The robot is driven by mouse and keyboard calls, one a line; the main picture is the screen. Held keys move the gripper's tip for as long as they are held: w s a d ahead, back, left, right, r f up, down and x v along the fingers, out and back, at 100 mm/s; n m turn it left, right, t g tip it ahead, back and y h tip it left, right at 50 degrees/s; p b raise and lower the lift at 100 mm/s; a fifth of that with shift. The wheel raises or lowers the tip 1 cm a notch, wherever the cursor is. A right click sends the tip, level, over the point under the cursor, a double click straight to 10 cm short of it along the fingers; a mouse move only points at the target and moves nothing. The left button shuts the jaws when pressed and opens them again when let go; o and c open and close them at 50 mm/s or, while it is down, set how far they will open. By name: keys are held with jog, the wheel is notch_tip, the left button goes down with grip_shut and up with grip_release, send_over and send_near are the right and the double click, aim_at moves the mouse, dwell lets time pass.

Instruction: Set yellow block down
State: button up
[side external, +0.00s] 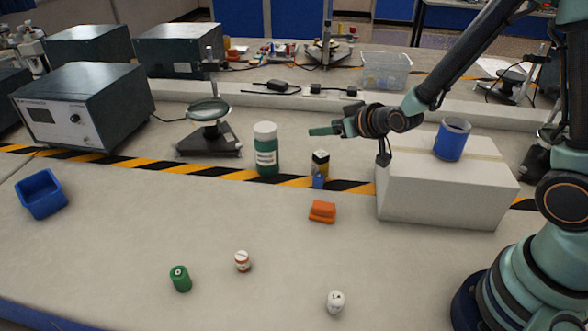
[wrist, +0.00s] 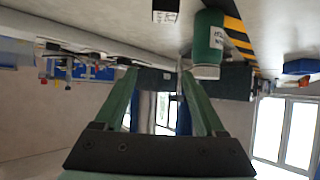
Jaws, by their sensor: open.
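The white-capped green bottle (side external: 267,155) stands left of the block; it also shows in the wrist view (wrist: 208,40). A white box (side external: 440,190) bearing a blue cup (side external: 452,142) is at right. An orange piece (side external: 322,211) lies in front.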

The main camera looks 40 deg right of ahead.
jog(key=s+r+g, duration=0.2)
jog(key=s+r, duration=0.4)
jog(key=r, duration=0.1)
jog(key=shift+r+g, duration=0.15)
jog(key=shift+g, duration=0.15)
jog(key=shift+o, duration=0.3)
jog(key=s+r+g, duration=0.3)
jog(key=s+r, duration=0.1)
jog(key=s, duration=0.8)
jog(key=shift+s+r, duration=0.35)
jog(key=shift+s, duration=0.05)
jog(key=shift+s+g, duration=0.3)
jog(key=shift+s, duration=0.15)
jog(key=shift+w+r, duration=0.1)
jog(key=shift+w, duration=0.05)
